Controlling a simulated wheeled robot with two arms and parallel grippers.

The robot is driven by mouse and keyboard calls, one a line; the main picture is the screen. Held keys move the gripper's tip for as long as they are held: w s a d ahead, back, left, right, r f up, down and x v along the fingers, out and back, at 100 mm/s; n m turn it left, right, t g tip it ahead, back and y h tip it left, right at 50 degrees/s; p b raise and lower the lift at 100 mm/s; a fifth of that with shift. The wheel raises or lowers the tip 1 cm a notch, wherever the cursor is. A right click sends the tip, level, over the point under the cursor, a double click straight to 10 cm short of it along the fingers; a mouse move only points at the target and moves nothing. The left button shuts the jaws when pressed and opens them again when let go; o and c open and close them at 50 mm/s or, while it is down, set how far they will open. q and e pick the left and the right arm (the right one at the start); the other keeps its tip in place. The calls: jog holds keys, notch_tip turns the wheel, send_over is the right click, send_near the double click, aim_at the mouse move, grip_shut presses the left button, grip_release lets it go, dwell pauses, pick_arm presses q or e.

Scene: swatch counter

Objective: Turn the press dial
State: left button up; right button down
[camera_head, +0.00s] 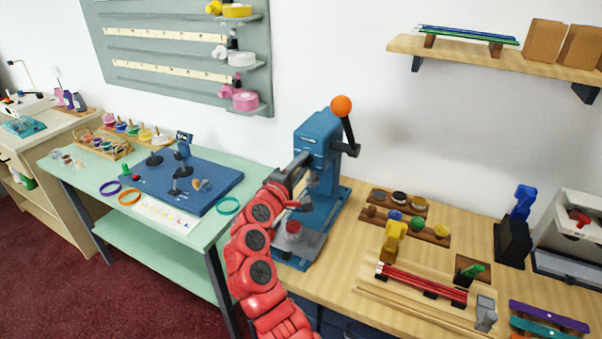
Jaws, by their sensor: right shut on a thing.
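The blue press (317,136) stands upright on the wooden counter, with a black lever tipped by an orange ball (341,106) on its right side. My red right arm reaches up from the bottom of the picture to the press. My right gripper (299,166) is at the left side of the press head, shut on the press dial there. The dial itself is hidden behind the gripper and too small to make out. A small red piece (293,227) sits on the press's grey base plate. My left gripper is out of the picture.
A wooden rack with red rods (424,284) and trays of small round pots (407,225) stand right of the press. A mint table (110,167) with a blue board (222,188) is at left. A shelf (480,60) hangs above right.

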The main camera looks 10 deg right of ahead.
dwell(0.3)
jog(key=c, duration=0.5)
grip_release()
jog(key=shift+f, duration=0.1)
